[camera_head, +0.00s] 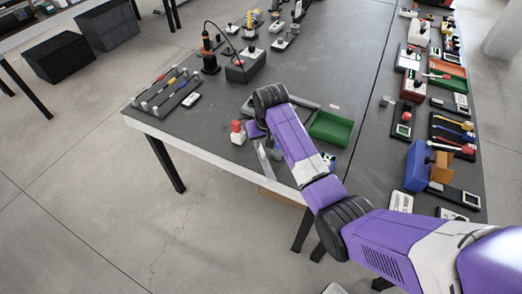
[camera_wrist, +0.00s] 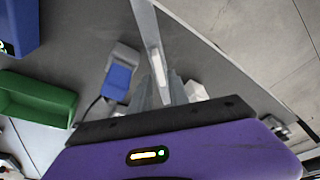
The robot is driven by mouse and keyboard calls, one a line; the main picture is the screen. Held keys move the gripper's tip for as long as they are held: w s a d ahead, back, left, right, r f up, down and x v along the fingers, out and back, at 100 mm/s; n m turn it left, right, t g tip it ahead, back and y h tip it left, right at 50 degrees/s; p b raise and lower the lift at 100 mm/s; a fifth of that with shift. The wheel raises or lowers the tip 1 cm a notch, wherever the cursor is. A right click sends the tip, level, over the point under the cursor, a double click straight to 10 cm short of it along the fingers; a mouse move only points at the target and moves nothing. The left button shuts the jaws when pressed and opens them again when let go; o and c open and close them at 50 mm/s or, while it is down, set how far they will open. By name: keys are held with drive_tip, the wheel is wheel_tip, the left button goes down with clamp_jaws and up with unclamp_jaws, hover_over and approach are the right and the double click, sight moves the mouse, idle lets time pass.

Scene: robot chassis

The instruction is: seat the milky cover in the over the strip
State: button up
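A long, pale, narrow strip (camera_wrist: 148,28), which looks like the milky cover, runs from between my gripper's fingers (camera_wrist: 163,95) towards the top of the wrist view. My gripper seems shut on it near its close end. In the head view my gripper (camera_head: 260,146) is low over the front edge of the table, and the pale strip (camera_head: 265,163) slants down from it. The light strip that the cover belongs over cannot be made out for certain; my arm hides part of the table there.
A green tray (camera_head: 330,128) lies right of my gripper and shows in the wrist view (camera_wrist: 35,98). A red-topped white block (camera_head: 237,133) stands close on the left. A grey box with a cable (camera_head: 245,66) is behind. Several tools line the right table.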

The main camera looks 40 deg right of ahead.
sight(261, 147)
drive_tip(key=shift+d+x, duration=0.2)
drive_tip(key=shift+x, duration=2.15)
drive_tip(key=shift+w, duration=0.15)
clamp_jaws()
